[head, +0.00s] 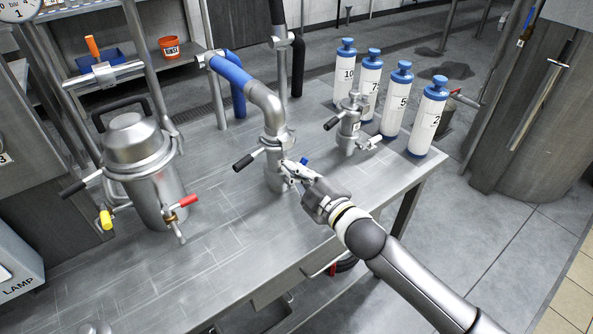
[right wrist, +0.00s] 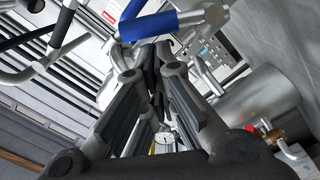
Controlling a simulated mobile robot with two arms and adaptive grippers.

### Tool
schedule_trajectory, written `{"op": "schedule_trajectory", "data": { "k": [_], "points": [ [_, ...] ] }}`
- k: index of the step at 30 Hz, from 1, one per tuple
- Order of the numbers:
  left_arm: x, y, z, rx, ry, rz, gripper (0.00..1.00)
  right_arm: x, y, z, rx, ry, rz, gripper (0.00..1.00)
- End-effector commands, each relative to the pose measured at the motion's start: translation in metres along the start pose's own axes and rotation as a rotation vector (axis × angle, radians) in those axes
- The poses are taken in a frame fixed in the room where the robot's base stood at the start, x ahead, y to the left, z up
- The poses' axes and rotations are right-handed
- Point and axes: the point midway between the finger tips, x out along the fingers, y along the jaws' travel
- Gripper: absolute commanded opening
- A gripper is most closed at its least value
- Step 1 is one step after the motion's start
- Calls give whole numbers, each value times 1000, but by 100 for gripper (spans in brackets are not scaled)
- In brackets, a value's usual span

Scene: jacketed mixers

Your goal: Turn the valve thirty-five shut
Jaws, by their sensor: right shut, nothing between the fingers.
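No label reading thirty-five is legible, so I cannot tell which valve it is. A steel pipe fitting (head: 276,140) with a blue-sleeved upper arm stands mid-table. A black-handled lever (head: 247,161) sticks out to its left, and a small blue part (head: 304,161) shows at its right. My right gripper (head: 291,170) is shut and empty, its tips close beside the lower fitting; I cannot tell whether they touch. In the right wrist view the closed fingers (right wrist: 153,60) point toward the blue-sleeved pipe (right wrist: 175,22). My left gripper is not in view.
A jacketed steel vessel (head: 150,180) with red, yellow and black handles stands at the left. A smaller steel fitting (head: 350,125) with black levers stands right of the pipe. Several white, blue-capped bottles (head: 427,120) line the table's right end. The front tabletop (head: 235,230) is clear.

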Motion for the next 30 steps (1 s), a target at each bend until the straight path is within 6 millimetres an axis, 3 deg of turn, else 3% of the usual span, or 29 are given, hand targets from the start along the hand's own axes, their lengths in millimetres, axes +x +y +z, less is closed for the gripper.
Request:
{"op": "schedule_trajectory", "data": {
  "k": [30],
  "points": [
    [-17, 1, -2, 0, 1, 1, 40, 0, 8, 9, 177, -2, -8, 0]
  ]
}}
